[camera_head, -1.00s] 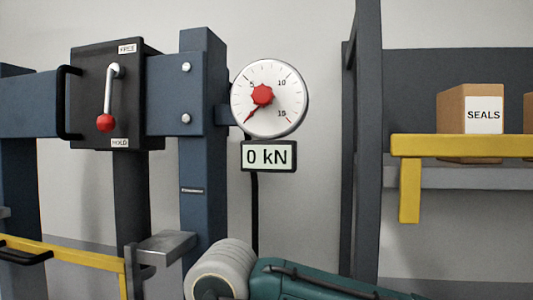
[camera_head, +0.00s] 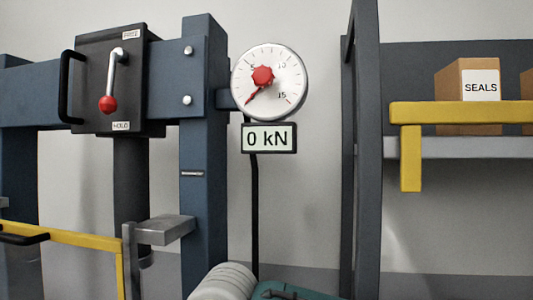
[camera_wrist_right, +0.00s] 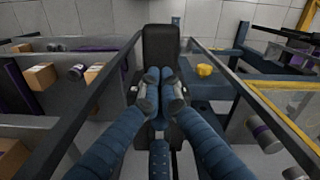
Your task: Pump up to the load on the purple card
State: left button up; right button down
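The press gauge (camera_head: 285,88) is a round white dial with a red hub; its red needle points to the lower left. The display (camera_head: 268,138) under it reads 0 kN. The valve lever (camera_head: 112,80) has a red knob that hangs down near the HOLD label (camera_head: 121,126). I see no purple card and cannot pick out a pump handle for certain. In the right wrist view, dark blue padded parts meet near the middle around my right gripper (camera_wrist_right: 160,88); I cannot tell whether it is open or what it touches. My left gripper is out of view.
The blue press frame (camera_head: 204,150) fills the left, with a grey bracket (camera_head: 165,230) and a yellow rail (camera_head: 80,249) low down. At right, a yellow-edged shelf (camera_head: 460,113) holds a SEALS box (camera_head: 470,98). In the right wrist view, cardboard boxes (camera_wrist_right: 40,77) lie at left.

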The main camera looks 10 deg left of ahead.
notch_tip(320, 180, down, 8)
jog(key=b, duration=0.6)
notch_tip(320, 180, up, 17)
jog(key=p, duration=1.1)
jog(key=shift+f+b, duration=0.65)
jog(key=shift+f, duration=0.5)
notch_tip(320, 180, down, 14)
jog(key=f+b, duration=0.1)
jog(key=b, duration=1)
notch_tip(320, 180, up, 17)
jog(key=p, duration=1.2)
jog(key=shift+r, duration=0.2)
